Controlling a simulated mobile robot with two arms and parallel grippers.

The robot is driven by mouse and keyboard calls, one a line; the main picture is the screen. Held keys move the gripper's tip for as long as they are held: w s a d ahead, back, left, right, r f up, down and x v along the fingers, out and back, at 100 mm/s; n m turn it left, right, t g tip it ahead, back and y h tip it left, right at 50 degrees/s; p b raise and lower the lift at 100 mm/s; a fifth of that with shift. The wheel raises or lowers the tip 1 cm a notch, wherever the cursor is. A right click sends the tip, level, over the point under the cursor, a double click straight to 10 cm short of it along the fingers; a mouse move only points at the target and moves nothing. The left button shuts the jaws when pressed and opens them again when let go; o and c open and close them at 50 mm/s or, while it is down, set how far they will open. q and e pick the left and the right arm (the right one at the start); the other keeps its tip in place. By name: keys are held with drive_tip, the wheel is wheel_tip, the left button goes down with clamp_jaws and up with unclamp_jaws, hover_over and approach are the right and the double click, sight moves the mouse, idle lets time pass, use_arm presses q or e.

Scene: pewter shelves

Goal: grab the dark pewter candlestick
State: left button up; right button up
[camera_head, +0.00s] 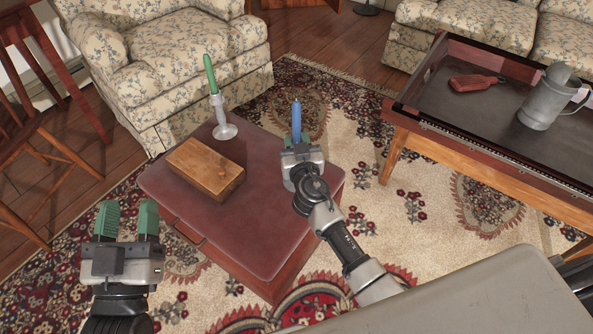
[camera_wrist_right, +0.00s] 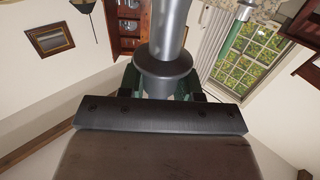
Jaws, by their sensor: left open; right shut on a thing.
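My right gripper (camera_head: 299,150) is over the right far edge of the red-topped chest (camera_head: 250,215). A blue candle (camera_head: 296,118) stands up just beyond it. In the right wrist view a dark grey metal candlestick (camera_wrist_right: 165,62) sits between the green fingers, and the gripper is shut on it. The gripper hides most of this candlestick in the head view. A paler candlestick (camera_head: 224,130) with a green candle (camera_head: 210,73) stands upright at the chest's far side. My left gripper (camera_head: 128,220) is open and empty, to the left of the chest.
A wooden box (camera_head: 205,167) lies on the chest in front of the pale candlestick. A low table (camera_head: 470,128) at right bears a grey tankard (camera_head: 546,100) and a red object (camera_head: 475,82). A chair (camera_head: 30,110) stands at left, a floral armchair (camera_head: 165,60) behind.

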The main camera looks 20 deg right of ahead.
clamp_jaws()
drive_tip(key=shift+r, duration=0.2)
